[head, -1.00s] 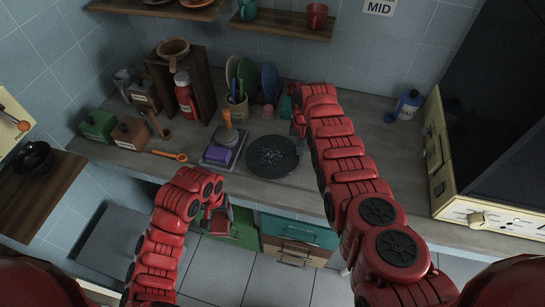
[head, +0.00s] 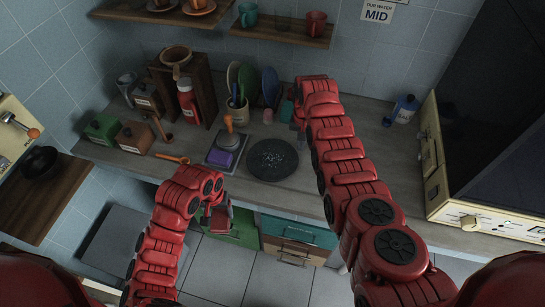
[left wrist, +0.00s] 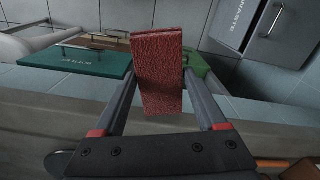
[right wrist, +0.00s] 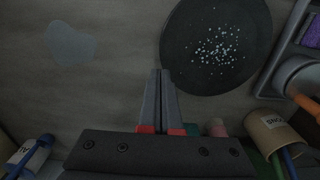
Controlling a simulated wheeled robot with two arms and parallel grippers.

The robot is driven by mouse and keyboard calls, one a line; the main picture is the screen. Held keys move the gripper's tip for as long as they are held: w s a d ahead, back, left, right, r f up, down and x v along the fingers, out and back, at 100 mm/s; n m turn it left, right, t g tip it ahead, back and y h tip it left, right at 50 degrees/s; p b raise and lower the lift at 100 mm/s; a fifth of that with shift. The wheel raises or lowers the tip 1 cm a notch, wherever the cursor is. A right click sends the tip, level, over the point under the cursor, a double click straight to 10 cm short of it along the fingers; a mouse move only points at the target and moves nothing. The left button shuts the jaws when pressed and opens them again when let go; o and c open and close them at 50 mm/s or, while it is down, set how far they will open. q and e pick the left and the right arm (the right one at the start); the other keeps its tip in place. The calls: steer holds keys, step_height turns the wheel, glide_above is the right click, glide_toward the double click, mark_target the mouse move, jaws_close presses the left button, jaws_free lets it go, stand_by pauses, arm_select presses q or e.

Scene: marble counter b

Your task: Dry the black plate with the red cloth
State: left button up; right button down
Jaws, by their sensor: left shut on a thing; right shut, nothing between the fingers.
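The black plate (head: 272,159) lies flat on the counter, with white droplets over its middle. In the right wrist view the plate (right wrist: 188,62) shows with droplets to the right of centre. The red cloth (left wrist: 158,75) is a folded strip between the fingers of my left gripper (left wrist: 158,95), which is shut on it. In the head view my left gripper (head: 214,212) hangs in front of the counter's front edge, nearer to me than the plate. My right gripper (right wrist: 160,75) is shut and empty, with its tips beside the plate's edge. In the head view the right fingers are largely hidden by the arm.
A tray with a purple sponge (head: 220,159) and a brush (head: 229,130) stands left of the plate. Behind are a utensil crock (head: 237,108) and upright plates (head: 270,86). A wet patch (right wrist: 70,43) lies on the counter.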

arm_select(q)
steer(key=shift+r, duration=0.1)
arm_select(e)
steer(key=shift+r, duration=0.3)
